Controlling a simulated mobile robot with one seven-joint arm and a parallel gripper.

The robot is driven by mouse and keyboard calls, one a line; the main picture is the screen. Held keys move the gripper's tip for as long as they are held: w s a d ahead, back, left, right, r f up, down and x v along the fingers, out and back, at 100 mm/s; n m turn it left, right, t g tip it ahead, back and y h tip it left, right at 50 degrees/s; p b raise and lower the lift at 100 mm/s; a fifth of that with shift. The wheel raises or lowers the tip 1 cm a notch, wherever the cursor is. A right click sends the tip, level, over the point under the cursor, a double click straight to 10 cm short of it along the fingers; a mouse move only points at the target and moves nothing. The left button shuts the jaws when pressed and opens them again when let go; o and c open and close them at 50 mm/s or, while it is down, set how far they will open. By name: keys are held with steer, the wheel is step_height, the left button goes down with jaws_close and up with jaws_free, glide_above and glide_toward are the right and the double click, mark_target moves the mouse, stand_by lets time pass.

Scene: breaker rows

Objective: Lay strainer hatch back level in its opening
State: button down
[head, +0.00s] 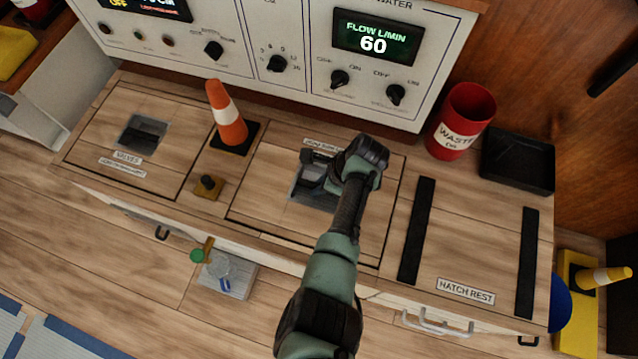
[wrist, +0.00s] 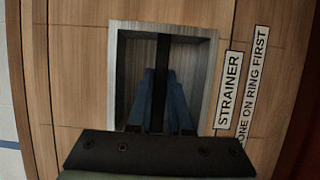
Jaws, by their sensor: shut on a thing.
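The strainer hatch (head: 270,188) is a square wooden panel in the middle of the bench top. It has a dark outline around it and a metal-lined square recess. In the head view it looks flat within that outline; I cannot tell whether it is slightly raised. My gripper (wrist: 161,78) reaches down into the recess (wrist: 205,75), its blue fingers shut on a dark handle bar (wrist: 162,50) that crosses it. In the head view my gripper (head: 322,184) hides much of the recess. The strainer label (wrist: 230,90) is readable in the wrist view.
An orange-white cone (head: 228,118) stands left of the hatch, with a small brass fitting (head: 207,188) nearby. The valves hatch (head: 98,128) lies farther left. The hatch rest (head: 478,225), with two black strips, is clear. A red waste bin (head: 466,115) and black tray (head: 515,160) stand behind it.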

steer(key=shift+w+f, duration=0.15)
steer(key=shift+f, duration=0.05)
steer(key=c, duration=0.8)
jaws_free()
steer(key=shift+o, duration=0.2)
steer(key=shift+s+f, duration=0.2)
steer(key=shift+s, duration=0.1)
steer(key=p+v, duration=0.6)
steer(key=v, duration=0.7)
steer(key=shift+w+a+r, duration=0.1)
